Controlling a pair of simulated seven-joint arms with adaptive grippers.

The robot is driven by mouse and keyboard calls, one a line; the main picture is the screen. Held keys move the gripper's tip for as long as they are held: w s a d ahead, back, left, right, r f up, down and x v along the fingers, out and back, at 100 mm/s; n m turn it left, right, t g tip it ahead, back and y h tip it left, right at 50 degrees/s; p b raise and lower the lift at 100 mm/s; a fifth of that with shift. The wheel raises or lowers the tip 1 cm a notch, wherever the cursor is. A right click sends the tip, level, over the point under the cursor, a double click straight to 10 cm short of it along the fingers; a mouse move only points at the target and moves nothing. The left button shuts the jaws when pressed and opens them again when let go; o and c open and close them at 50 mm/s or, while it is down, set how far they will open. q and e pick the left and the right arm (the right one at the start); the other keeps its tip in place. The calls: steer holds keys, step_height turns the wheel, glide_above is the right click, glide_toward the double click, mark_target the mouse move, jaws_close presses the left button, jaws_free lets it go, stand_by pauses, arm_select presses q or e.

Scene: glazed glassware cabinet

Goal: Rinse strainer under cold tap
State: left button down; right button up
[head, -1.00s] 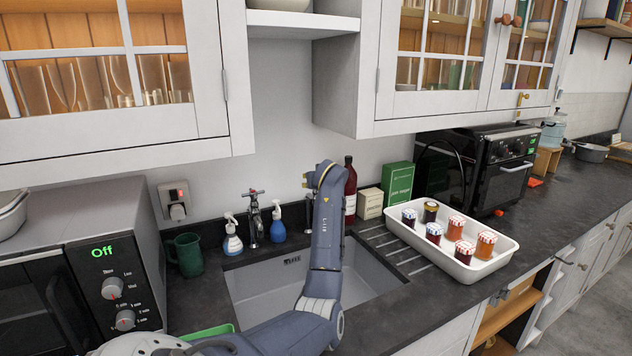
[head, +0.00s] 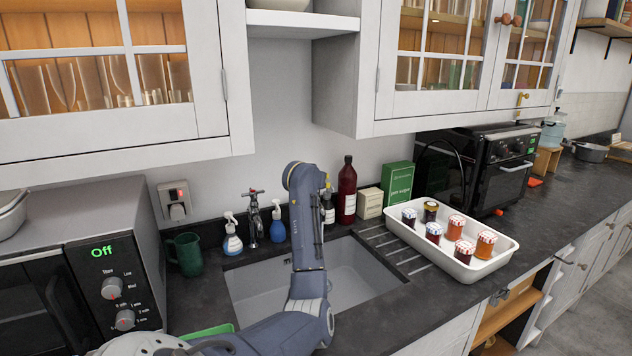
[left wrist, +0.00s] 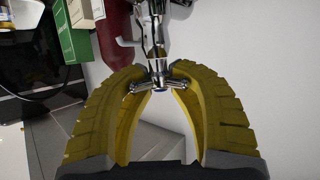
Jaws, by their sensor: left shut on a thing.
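In the left wrist view my left gripper (left wrist: 154,84) has its yellow fingers closed on the metal cross handle of a tap (left wrist: 158,66). In the head view my own arm hides this tap and the fingertips; they lie behind it at the back of the sink (head: 262,289). Another tap (head: 254,218) with a red-marked top stands at the back left of the sink. I cannot make out a strainer in either view. My right gripper is not in view.
A dark red bottle (head: 347,192) stands close to the gripped tap, beside a cream box and a green box (head: 398,181). Spray bottles (head: 232,240) flank the left tap. A white tray of jars (head: 497,258) sits on the right, and a green mug (head: 187,254) on the left.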

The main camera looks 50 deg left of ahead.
arm_select(q)
steer(key=shift+r+m+t+h, duration=0.1)
steer(key=shift+m+t+h, duration=0.7)
steer(key=shift+m+h, duration=0.4)
steer(key=shift+r, duration=0.25)
steer(key=c, duration=1.4)
jaws_free()
steer(key=shift+s, duration=0.1)
steer(key=shift+c, duration=0.2)
steer(key=o, duration=0.6)
steer(key=shift+f, duration=0.15)
steer(key=shift+c, duration=0.2)
steer(key=v, duration=1.2)
